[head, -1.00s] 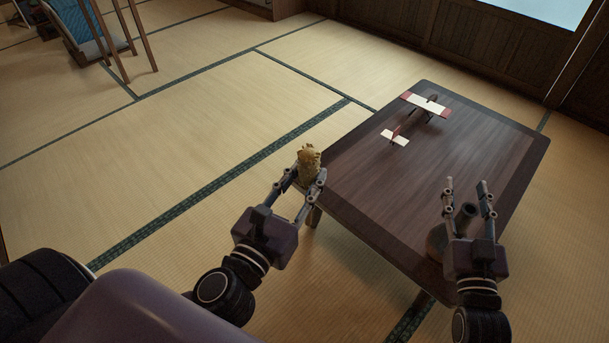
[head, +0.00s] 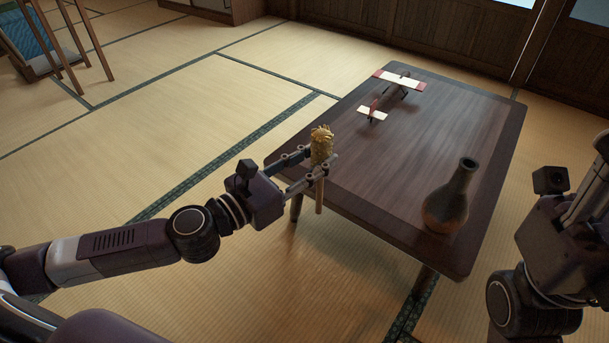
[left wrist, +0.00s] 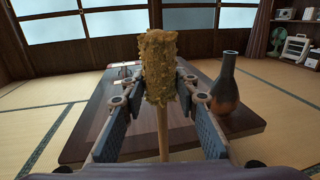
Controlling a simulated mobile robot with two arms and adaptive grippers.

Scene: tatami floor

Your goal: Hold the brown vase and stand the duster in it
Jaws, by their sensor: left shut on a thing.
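The duster (head: 321,143) has a fuzzy yellow head and a thin wooden handle pointing down. My left gripper (head: 320,160) is shut on it just below the head, and it stands roughly upright by the table's left edge. In the left wrist view the duster (left wrist: 160,70) is between the fingers. The brown vase (head: 449,200), with a dark narrow neck and an orange-brown lower body, stands upright near the table's front right corner. It also shows in the left wrist view (left wrist: 226,95), right of the fingers. My right gripper (head: 590,180) is right of the vase, apart from it, its fingertips unclear.
The dark wooden table (head: 410,150) holds a red and white toy plane (head: 397,82) toward its far left. The table's middle is clear. Tatami floor (head: 180,130) lies open at left. A wooden-legged item (head: 75,50) stands at far left.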

